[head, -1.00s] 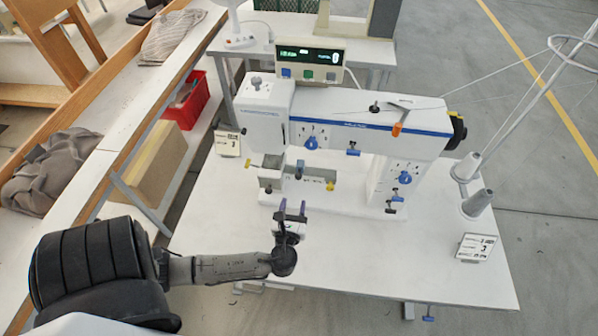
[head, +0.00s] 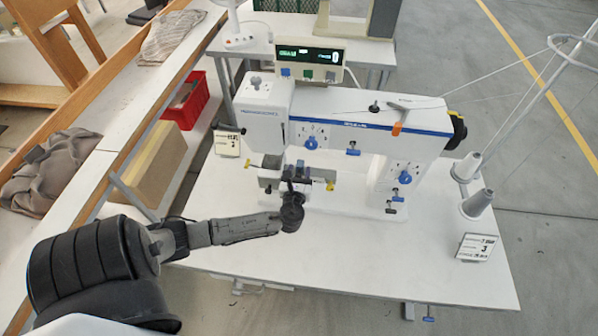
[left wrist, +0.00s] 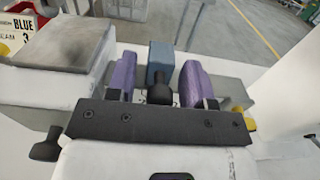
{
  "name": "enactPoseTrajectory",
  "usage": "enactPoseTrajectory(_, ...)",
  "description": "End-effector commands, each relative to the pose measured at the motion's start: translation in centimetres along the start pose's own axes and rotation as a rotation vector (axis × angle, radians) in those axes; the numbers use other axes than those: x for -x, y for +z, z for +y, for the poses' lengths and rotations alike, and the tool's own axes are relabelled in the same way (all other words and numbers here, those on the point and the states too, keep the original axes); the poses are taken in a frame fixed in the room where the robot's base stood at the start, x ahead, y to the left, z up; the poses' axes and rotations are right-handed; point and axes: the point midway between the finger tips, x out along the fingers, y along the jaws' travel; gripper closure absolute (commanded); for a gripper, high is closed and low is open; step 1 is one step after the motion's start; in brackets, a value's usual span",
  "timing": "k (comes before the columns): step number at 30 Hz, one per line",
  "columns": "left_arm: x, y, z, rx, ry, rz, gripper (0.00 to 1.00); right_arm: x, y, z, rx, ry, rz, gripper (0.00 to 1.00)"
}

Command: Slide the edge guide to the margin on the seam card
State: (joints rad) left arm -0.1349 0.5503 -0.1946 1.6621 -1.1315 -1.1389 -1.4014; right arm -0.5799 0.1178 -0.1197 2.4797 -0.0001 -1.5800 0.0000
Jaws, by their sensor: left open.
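My left gripper (head: 293,183) is at the front of the sewing machine, by the bar under its head. In the left wrist view its two purple fingers (left wrist: 158,66) are open, with a blue-grey block (left wrist: 160,57) and its black knob (left wrist: 158,90) between them. This block looks like the edge guide; I cannot tell whether the fingers touch it. In the head view my gripper largely hides it. A small card (head: 227,143) stands left of the machine, partly showing "BLUE 3" in the left wrist view (left wrist: 14,30). My right gripper is not in view.
The white sewing machine (head: 345,108) has a lit display (head: 308,55) on top. A yellow-tipped part (head: 331,186) lies close right of my gripper. Thread cones (head: 478,203) and another card (head: 477,247) stand at right. The front tabletop (head: 370,255) is clear.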

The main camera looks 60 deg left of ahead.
Motion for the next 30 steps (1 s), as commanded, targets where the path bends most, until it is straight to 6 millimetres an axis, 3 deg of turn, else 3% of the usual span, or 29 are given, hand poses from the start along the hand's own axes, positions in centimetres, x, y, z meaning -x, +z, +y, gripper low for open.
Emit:
enactPoseTrajectory(8, -0.05, 0.01, 0.0, 0.0, 0.0, 0.0, 0.54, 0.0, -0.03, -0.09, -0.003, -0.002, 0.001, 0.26)
enactPoseTrajectory(22, -0.03, 0.01, -0.01, 0.0, 0.0, 0.0, 0.99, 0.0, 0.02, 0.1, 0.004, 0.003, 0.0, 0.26)
enactPoseTrajectory(30, -0.01, 0.02, -0.13, 0.0, -0.003, 0.0, 1.0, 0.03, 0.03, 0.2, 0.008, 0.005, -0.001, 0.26)
